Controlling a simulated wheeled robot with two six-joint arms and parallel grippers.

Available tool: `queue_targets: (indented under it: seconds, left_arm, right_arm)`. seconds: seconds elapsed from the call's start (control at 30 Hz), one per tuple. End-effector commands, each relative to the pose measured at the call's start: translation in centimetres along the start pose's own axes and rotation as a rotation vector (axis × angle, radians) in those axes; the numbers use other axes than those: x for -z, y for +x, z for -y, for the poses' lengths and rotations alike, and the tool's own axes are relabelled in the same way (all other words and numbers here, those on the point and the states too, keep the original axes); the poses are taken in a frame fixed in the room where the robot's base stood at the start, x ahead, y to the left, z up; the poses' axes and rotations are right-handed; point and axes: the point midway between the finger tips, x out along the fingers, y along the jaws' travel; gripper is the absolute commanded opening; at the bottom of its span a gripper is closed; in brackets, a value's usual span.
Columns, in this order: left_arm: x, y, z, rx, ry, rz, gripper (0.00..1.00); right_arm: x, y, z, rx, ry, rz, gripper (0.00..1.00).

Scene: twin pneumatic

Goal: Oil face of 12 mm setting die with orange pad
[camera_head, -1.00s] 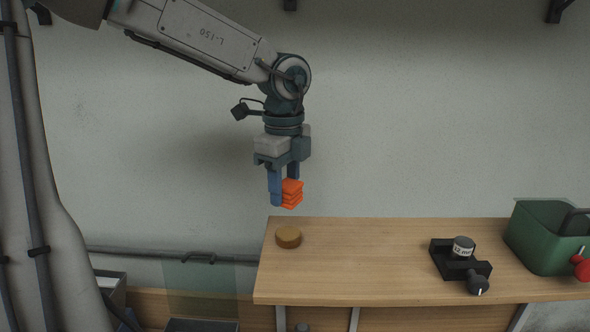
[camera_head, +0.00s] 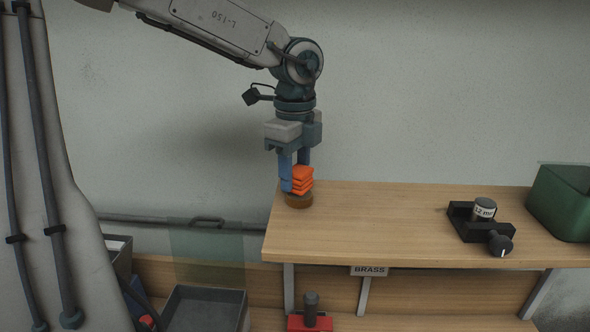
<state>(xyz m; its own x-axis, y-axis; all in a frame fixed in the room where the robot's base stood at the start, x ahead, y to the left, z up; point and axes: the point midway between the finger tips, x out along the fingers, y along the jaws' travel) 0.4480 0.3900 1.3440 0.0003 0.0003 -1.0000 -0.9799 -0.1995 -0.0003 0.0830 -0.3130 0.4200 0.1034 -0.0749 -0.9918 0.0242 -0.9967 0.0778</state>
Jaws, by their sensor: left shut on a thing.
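My left gripper (camera_head: 294,187) is shut on the orange pad (camera_head: 303,178), a ridged block between its blue fingers. The pad is right over the round brown tin (camera_head: 299,201) at the bench's left end and hides part of its top. The pad seems to touch the tin, though the contact is hard to make out. The 12 mm setting die (camera_head: 485,207), a grey cylinder with a white "12 m…" label, stands in a black holder (camera_head: 463,217) at the right of the bench. My right gripper is not in view.
The wooden bench top (camera_head: 390,215) is clear between tin and die. A black-knobbed part (camera_head: 500,245) sits in front of the holder. A green bin (camera_head: 564,203) stands at the right edge. Below are a "BRASS" label (camera_head: 369,270), a red-based tool (camera_head: 310,318) and a grey tray (camera_head: 205,305).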

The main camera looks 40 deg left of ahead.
Motion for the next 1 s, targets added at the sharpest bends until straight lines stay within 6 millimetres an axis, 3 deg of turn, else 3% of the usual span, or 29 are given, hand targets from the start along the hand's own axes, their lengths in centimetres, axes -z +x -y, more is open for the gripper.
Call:
queue_targets:
  seconds: [1.0]
  left_arm:
    - [0.0, 0.65, 0.0, 0.0, 0.0, 0.0, 0.22]
  right_arm:
    - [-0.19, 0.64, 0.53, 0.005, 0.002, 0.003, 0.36]
